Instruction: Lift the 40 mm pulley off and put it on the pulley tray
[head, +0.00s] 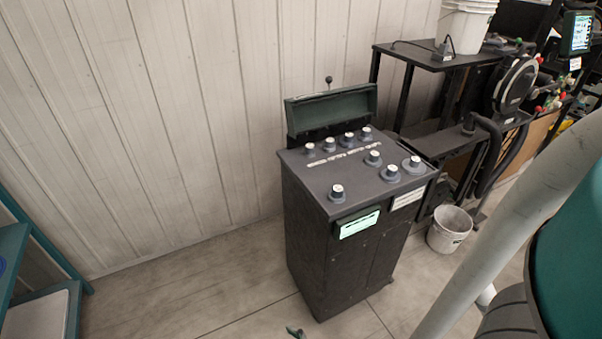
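Several small grey round pieces with white tops, which look like pulleys, stand on the flat top of a dark cabinet (318,180). A row of them runs along the back, with one at the left end (310,150) and one at the right end (366,133). Others stand nearer the front: a small one (337,194), one in the middle (373,158), one beside it (390,174) and a wider one at the right (412,165). Their size markings are too small to read, so I cannot tell which is 40 mm or which surface is the pulley tray. My gripper is not in view.
A green open lid or box (332,108) rises behind the cabinet. A dark bench (412,56) with a white bucket (466,25) stands at the right. A white bucket (449,230) sits on the floor. Teal shelving (12,245) stands at the left. Floor left of the cabinet is clear.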

